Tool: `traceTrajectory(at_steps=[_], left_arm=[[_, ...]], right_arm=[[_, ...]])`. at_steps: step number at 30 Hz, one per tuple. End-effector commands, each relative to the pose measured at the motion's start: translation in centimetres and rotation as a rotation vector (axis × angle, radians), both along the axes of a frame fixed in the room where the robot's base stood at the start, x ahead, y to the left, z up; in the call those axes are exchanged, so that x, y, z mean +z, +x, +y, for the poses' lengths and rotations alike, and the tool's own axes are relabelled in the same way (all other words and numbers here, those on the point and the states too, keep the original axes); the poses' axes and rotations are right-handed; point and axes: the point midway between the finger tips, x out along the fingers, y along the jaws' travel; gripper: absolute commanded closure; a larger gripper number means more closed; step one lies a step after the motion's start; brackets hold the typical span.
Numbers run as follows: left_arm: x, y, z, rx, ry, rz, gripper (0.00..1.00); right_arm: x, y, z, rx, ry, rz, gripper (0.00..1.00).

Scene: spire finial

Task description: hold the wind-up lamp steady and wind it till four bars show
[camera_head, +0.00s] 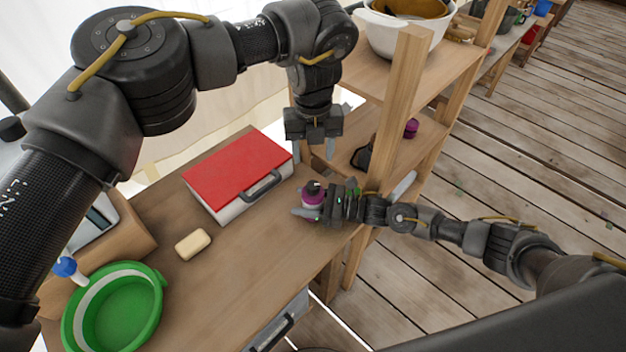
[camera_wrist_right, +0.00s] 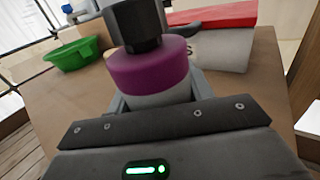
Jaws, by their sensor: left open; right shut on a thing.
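The wind-up lamp (camera_head: 312,195) is a small upright cylinder with a purple band and a black top, standing near the right end of the wooden table. In the right wrist view its purple band (camera_wrist_right: 150,75) sits above a grey-white lower part, under a black faceted knob (camera_wrist_right: 133,25). My right gripper (camera_head: 311,207) is shut around the lamp's lower part from the right side. My left gripper (camera_head: 316,148) is open and empty, pointing down above and behind the lamp, apart from it. No charge bars show on the visible part of the lamp.
A white box with a red lid (camera_head: 238,167) stands left of the lamp. A pale soap-like block (camera_head: 193,244) and a green basin (camera_head: 117,310) lie further left on the table (camera_head: 235,265). A wooden shelf post (camera_head: 398,105) rises close to the right of my left gripper.

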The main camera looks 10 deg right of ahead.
Motion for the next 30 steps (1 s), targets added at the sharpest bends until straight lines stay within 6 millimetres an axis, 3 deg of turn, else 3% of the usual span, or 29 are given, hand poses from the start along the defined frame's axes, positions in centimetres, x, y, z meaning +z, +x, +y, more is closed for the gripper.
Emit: traceTrajectory(at_steps=[9, 15, 21, 29, 30], left_arm=[[-6.4, -0.1, 0.0, 0.0, 0.0, 0.002, 0.47], [-9.1, 0.0, 0.0, -0.001, 0.0, 0.001, 0.47], [-10.2, 0.0, 0.0, -0.001, 0.0, 0.0, 0.47], [-10.3, 0.0, 0.0, -0.001, 0.0, -0.001, 0.47], [-10.3, 0.0, 0.0, -0.001, 0.0, -0.001, 0.52]], right_arm=[[0.1, 0.0, 0.0, 0.0, 0.001, -0.001, 0.75], [0.1, 0.0, 0.0, 0.0, 0.001, -0.001, 0.75], [0.0, 0.0, 0.0, 0.0, 0.001, 0.0, 0.75], [0.0, 0.0, 0.0, 0.0, 0.001, 0.0, 0.75], [0.0, 0.0, 0.0, 0.0, 0.001, 0.0, 0.75]])
